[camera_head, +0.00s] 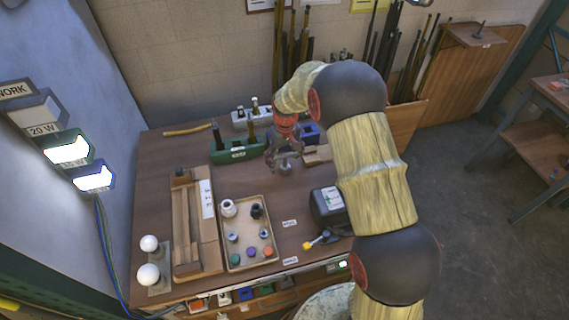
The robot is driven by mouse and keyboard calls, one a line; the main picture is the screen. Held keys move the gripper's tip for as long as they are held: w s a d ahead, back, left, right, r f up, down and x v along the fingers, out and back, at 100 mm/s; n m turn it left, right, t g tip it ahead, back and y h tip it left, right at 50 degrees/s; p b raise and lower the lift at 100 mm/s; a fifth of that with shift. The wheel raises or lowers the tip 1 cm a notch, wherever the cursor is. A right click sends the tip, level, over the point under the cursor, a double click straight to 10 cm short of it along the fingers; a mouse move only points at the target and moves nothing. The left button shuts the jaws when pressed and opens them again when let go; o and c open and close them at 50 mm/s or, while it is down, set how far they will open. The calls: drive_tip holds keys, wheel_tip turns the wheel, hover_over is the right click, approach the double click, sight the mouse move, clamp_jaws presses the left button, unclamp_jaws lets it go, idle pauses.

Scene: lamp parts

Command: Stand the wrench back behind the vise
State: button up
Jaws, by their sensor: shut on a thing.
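My gripper (284,163) is over the back middle of the workbench, pointing down, with its fingers close around a small grey metallic thing (285,169). This thing is too small and too much covered by the fingers to tell whether it is the wrench. A blue block-like thing (309,132) that may be the vise stands just behind and to the right of the gripper, partly hidden by my arm. No wrench can be made out clearly elsewhere.
A green holder (237,154) with upright tools stands left of the gripper. A tray (233,267) of small parts, a long wooden fixture (181,235), a dark box (328,207) and a yellow-handled screwdriver (316,243) lie nearer the front. Bare bench lies left of the green holder.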

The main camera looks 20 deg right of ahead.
drive_tip(key=shift+w+f, duration=0.1)
drive_tip(key=shift+w, duration=0.1)
drive_tip(key=shift+s, duration=0.1)
drive_tip(key=o, duration=1.4)
drive_tip(key=shift+f, duration=0.15)
drive_tip(key=shift+o, duration=0.2)
wheel_tip(320, 180, up, 12)
drive_tip(key=p, duration=0.3)
drive_tip(key=shift+r, duration=0.2)
drive_tip(key=shift+f, duration=0.1)
